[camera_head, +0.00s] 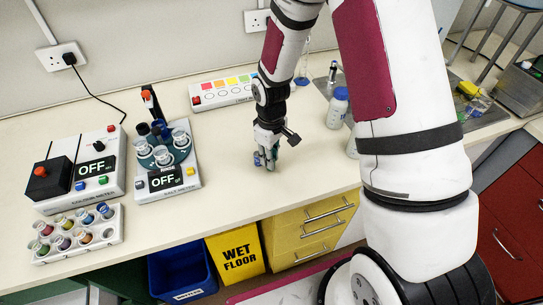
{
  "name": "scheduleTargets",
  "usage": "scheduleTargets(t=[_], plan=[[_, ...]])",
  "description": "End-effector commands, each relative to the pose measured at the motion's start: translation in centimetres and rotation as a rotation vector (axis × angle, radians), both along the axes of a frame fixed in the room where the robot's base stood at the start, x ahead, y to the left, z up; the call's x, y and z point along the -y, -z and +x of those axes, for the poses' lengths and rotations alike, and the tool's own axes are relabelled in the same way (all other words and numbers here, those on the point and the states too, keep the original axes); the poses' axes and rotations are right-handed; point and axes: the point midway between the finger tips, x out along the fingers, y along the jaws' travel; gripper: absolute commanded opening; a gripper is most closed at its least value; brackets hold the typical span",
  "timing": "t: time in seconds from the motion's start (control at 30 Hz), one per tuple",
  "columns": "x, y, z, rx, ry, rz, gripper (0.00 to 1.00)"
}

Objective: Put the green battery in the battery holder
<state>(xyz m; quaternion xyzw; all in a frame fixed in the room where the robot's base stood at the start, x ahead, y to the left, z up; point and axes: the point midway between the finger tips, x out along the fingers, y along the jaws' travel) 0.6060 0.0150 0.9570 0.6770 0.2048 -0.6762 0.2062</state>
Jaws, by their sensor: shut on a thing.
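My gripper (266,158) points down, low over the middle of the cream bench. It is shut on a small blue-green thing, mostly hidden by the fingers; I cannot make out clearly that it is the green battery. I cannot tell whether that thing touches the bench. I cannot single out a battery holder with certainty. A white rack (106,238) at the lower left holds several small coloured-top pieces. A long white panel (222,100) with coloured squares and a red button lies behind my gripper, to its left.
Two meters with "OFF" displays, a colour meter (113,146) and another instrument (184,186), stand at the left. A blue-capped bottle (338,108) stands right of my gripper, partly near my arm. Bare bench lies around my gripper. Below is a yellow "WET FLOOR" sign (235,250).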

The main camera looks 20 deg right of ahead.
Motion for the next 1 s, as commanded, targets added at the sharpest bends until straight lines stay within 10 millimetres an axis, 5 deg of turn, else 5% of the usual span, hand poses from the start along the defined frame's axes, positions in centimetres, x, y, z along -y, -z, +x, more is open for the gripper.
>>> scheduleTargets(t=[0.33, 0.37, 0.43, 0.77, 1.0], plan=[[0.0, 0.4, 0.0, 0.000, 0.000, 0.000, 0.00], [0.0, 0.3, 0.0, 0.001, 0.000, 0.001, 0.27], [0.0, 0.3, 0.0, 0.001, 0.000, 0.001, 0.40], [0.0, 0.1, 0.0, 0.001, 0.000, 0.001, 0.40], [0.0, -2.3, 0.2, 0.004, 0.000, 0.001, 0.40]])
